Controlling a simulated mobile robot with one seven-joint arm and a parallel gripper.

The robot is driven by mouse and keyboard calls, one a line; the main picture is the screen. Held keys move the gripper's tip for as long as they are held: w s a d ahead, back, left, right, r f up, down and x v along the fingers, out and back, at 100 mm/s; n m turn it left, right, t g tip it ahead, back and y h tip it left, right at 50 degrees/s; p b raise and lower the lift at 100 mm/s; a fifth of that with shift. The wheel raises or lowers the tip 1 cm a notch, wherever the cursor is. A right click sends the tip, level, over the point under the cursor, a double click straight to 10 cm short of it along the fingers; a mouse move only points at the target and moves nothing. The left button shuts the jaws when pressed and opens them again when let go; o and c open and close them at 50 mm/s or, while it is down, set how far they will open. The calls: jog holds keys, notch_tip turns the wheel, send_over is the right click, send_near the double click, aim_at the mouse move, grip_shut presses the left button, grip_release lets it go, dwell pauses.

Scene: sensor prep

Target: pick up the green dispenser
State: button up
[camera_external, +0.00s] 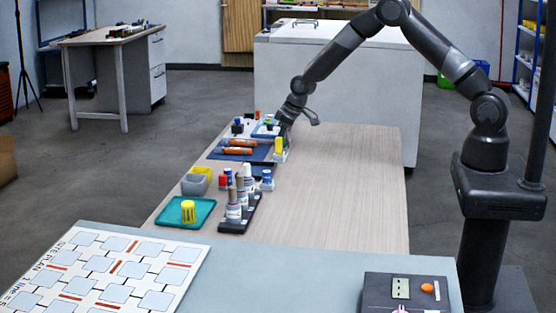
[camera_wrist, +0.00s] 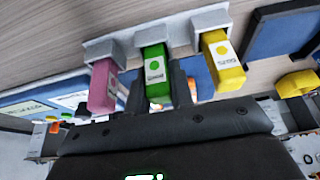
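The green dispenser (camera_wrist: 155,75) has a pale label and sits in a grey holder, in the middle of the wrist view. A pink dispenser (camera_wrist: 103,88) stands to its left and a yellow dispenser (camera_wrist: 223,63) to its right, each in a similar holder. My gripper (camera_wrist: 158,92) has a dark finger on either side of the green dispenser. I cannot tell whether the fingers touch it. In the external view my gripper (camera_external: 283,136) is low at the far part of the wooden table, by the yellow dispenser (camera_external: 278,146). The green one is mostly hidden there.
Orange-and-dark tools lie on a blue mat (camera_external: 220,156) left of my gripper. Several bottles stand in a black rack (camera_external: 239,220) nearer the camera, beside grey bins (camera_external: 194,186) and a teal tray (camera_external: 172,212). The table's right side (camera_external: 350,190) is clear.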

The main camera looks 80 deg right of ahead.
grip_shut()
jog(key=shift+r, duration=0.15)
